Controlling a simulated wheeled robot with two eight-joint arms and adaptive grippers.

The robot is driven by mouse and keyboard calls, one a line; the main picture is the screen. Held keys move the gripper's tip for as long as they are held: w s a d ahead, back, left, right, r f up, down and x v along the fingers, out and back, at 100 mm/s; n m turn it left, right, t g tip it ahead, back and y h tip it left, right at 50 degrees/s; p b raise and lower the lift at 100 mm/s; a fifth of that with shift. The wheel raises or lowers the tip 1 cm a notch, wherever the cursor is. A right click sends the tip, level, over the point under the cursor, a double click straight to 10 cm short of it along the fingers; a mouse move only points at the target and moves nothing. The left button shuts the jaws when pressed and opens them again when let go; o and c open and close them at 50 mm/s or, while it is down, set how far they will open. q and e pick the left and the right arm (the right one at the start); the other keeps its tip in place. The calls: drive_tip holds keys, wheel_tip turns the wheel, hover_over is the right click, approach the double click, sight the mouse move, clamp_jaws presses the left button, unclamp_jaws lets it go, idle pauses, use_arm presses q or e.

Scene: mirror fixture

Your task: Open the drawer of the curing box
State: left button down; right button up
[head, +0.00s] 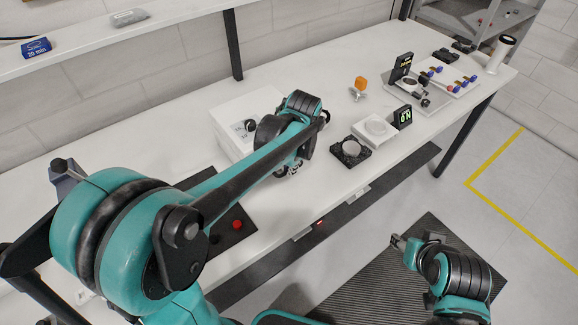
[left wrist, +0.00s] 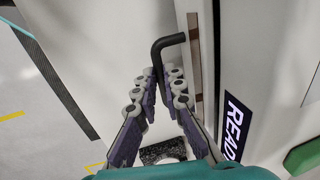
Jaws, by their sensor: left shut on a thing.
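The curing box appears to be the white box (head: 222,118) with a dark knob on the table at the wall side. My left arm reaches across the front of it and hides much of that front. My left gripper (head: 288,170) is at the box's near right side. In the left wrist view, the left gripper (left wrist: 166,80) is shut on a black bent handle (left wrist: 170,41), whose hooked end sticks out past the fingertips. I cannot tell how far the drawer is out. My right gripper (head: 397,241) is away from the table, over the floor; its fingers are too small to read.
A black-based round part (head: 350,152), a white block with a disc (head: 374,130) and a small display (head: 402,117) stand right of the box. A red button (head: 237,225) is near the table's front edge. A shelf (head: 150,30) hangs above.

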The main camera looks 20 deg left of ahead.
use_arm(q)
drive_tip(key=s+d+p, duration=0.3)
drive_tip(key=s+d, duration=0.7)
drive_tip(key=d, duration=0.3)
drive_tip(key=shift+a, duration=0.1)
drive_tip(key=c, duration=1.6)
unclamp_jaws()
wheel_tip(320, 180, up, 12)
drive_tip(key=s+d, duration=0.1)
drive_tip(key=d, duration=0.1)
drive_tip(key=shift+s, duration=0.25)
drive_tip(key=shift+f, duration=0.15)
